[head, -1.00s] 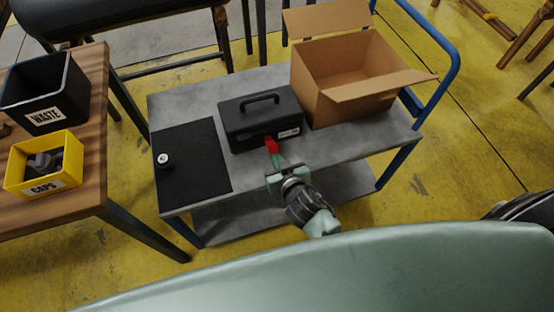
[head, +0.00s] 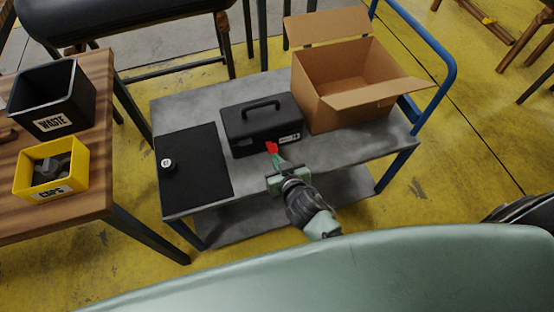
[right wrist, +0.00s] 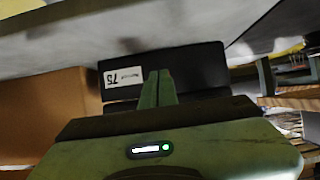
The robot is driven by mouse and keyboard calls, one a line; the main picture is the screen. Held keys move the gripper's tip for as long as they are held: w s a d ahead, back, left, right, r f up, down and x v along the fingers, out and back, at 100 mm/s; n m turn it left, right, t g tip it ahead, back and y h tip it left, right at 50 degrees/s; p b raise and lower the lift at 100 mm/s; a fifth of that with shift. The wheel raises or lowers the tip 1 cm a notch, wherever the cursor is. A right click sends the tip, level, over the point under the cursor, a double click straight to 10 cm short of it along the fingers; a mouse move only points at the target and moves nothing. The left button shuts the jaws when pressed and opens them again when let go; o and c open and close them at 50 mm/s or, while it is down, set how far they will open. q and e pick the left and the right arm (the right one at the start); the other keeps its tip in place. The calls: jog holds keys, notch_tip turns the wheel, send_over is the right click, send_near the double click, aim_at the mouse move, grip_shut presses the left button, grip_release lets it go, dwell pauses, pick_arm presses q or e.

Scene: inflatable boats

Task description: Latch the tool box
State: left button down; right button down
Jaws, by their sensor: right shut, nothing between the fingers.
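The black tool box (head: 261,124) stands on the grey cart top with its lid down and its handle (head: 262,104) on top. Its front, with a white label, also shows in the right wrist view (right wrist: 191,70). My right gripper (head: 273,154) is at the front of the box, its fingers pointing at it. Its green fingers are together in the right wrist view (right wrist: 158,88), with nothing seen between them. A small red piece (head: 271,147) shows at the fingertips; I cannot tell whether it belongs to the box or to the fingers. My left gripper is not in view.
An open cardboard box (head: 345,85) stands close to the right of the tool box. A black mat (head: 205,175) with a small round item (head: 168,164) lies to the left. A wooden table (head: 95,205) holds a waste bin (head: 50,100) and a yellow caps bin (head: 48,172).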

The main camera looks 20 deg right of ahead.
jog(key=shift+r, duration=0.15)
jog(key=shift+w+r+p, duration=0.25)
jog(key=shift+r+p, duration=0.35)
jog(key=shift+p, duration=0.2)
jog(key=shift+w+r, duration=0.1)
jog(key=shift+r, duration=0.05)
jog(key=shift+w+r+p, duration=0.25)
jog(key=shift+r+p, duration=0.2)
jog(key=shift+p, duration=0.1)
